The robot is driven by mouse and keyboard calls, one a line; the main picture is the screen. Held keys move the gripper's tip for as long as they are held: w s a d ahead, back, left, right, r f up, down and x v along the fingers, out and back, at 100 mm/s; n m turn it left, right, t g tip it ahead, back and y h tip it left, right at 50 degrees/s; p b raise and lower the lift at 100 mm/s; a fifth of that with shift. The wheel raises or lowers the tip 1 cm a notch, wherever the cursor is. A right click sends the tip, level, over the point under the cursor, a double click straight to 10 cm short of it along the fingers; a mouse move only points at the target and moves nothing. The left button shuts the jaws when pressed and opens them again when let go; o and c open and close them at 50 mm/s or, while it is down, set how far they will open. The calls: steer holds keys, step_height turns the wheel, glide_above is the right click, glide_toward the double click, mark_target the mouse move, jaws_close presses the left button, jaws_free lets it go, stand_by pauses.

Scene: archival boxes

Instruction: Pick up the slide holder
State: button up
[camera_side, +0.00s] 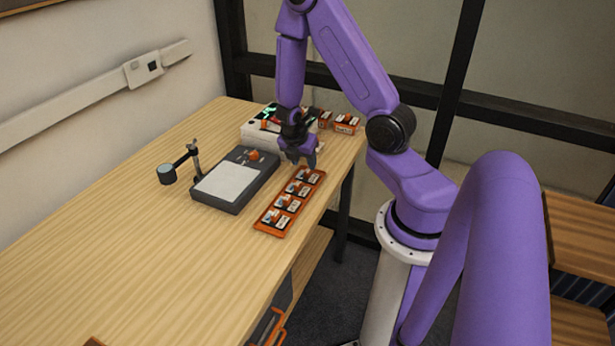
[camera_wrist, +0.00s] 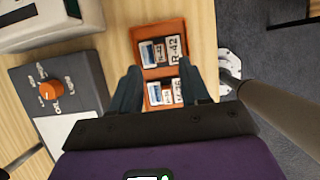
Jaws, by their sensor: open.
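The slide holder (camera_side: 279,212) is a long orange tray with a row of several labelled slides, lying flat along the table's right edge. Its far end also shows in the wrist view (camera_wrist: 178,34), with a slide labelled R-42. My gripper (camera_side: 299,166) hangs above the far end of the holder. In the wrist view my gripper (camera_wrist: 166,76) has its two dark fingers apart, one on each side of the holder. I cannot tell how high the fingertips are above it. The palm hides the holder's nearer part in the wrist view.
A dark light box (camera_side: 258,178) with a white panel and orange knob lies left of the holder. A magnifier on a stand (camera_side: 168,174) is further left. A white device (camera_side: 256,132) and more orange holders (camera_side: 345,123) are at the back. The table's front (camera_side: 130,265) is mostly clear.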

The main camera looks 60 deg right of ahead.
mark_target(307, 171)
steer(key=shift+x, duration=2.65)
jaws_close()
